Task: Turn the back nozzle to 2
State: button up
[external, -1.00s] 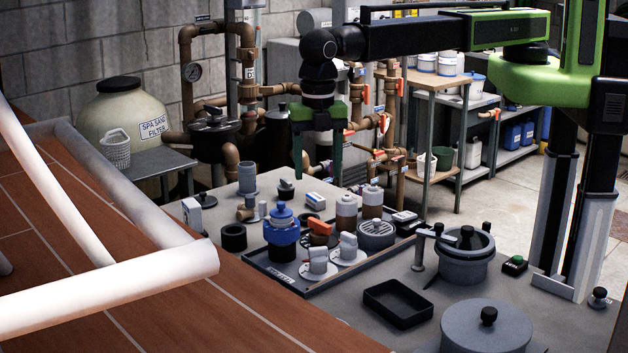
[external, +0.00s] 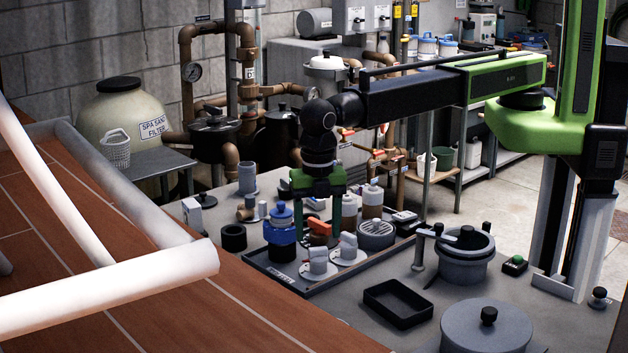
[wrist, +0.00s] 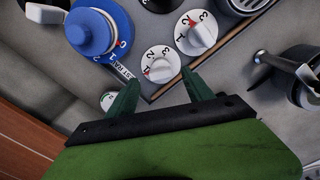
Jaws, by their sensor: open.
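Two white round nozzle dials with pale grip knobs sit on the dark tray (external: 318,291). The back nozzle (external: 348,246) is behind and right of the front nozzle (external: 318,261). In the wrist view the back nozzle (wrist: 198,34) is farther from my fingers, and the front nozzle (wrist: 160,64) lies just beyond the fingertips. Numbers and small red marks show on both; I cannot tell exactly which number the back knob points at. My gripper (external: 317,222) is open, empty and pointing down above the tray, and its fingers also show in the wrist view (wrist: 160,77).
A blue valve (external: 282,236) stands left of the dials, also in the wrist view (wrist: 92,33). A grey pot (external: 464,266) with a clamp stands right. A black open tray (external: 398,303) lies in front.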

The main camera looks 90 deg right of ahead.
aim_at(315, 255)
notch_tip(315, 255, down, 4)
jog(key=shift+r+b, duration=0.1)
jog(key=shift+b, duration=1)
jog(key=shift+r, duration=0.15)
jog(key=shift+c, duration=0.3)
grip_shut()
jog(key=shift+m, duration=0.4)
jog(key=m, duration=0.4)
jog(key=shift+s+m, duration=0.15)
jog(key=shift+m, duration=0.25)
jog(key=m, duration=0.6)
jog(key=shift+s, duration=0.15)
